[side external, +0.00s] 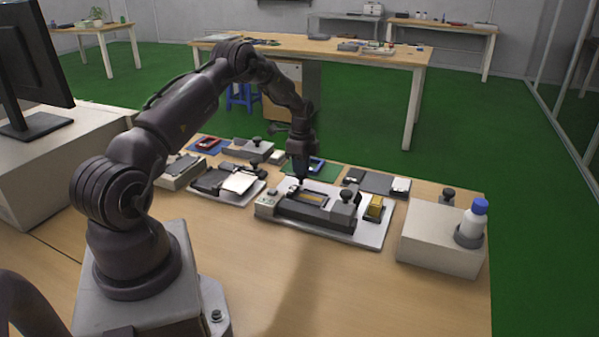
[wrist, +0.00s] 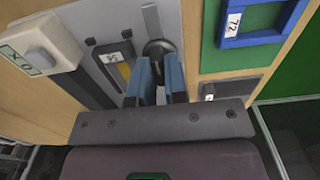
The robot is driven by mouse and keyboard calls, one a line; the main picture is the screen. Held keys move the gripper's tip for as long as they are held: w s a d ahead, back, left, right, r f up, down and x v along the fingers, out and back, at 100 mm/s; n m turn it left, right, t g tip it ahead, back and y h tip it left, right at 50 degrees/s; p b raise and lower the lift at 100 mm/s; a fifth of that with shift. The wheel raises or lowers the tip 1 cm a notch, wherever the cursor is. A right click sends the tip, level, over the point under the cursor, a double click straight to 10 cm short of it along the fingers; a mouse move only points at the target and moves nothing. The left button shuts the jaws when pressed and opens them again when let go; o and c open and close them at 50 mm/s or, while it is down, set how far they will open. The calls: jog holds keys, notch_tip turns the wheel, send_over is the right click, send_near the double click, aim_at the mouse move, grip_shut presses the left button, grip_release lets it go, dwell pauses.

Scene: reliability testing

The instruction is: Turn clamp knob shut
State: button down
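The clamp fixture (side external: 318,212) is a dark grey block on a pale plate on the wooden bench. It has a slot with a yellow strip in its top. One black knob (side external: 347,196) stands at its right end, clear of my gripper. My gripper (side external: 301,180) points down over the back left part of the fixture. In the wrist view, my gripper's two blue-grey fingers (wrist: 158,66) are apart, with a gap between them. A round black knob (wrist: 158,47) is at their tips, partly hidden by them. I cannot tell whether the fingers touch it.
A yellow block (side external: 374,208) sits on the plate's right end. A white box (side external: 440,245) with a blue-capped bottle (side external: 473,222) stands to the right. Other fixtures (side external: 228,182) lie to the left. The bench front is clear. A blue frame labelled 72 (wrist: 250,22) lies near the fingers.

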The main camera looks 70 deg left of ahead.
jog(key=n, duration=1.8)
jog(key=shift+a, duration=0.15)
jog(key=c, duration=1.3)
grip_release()
jog(key=shift+r, duration=2.3)
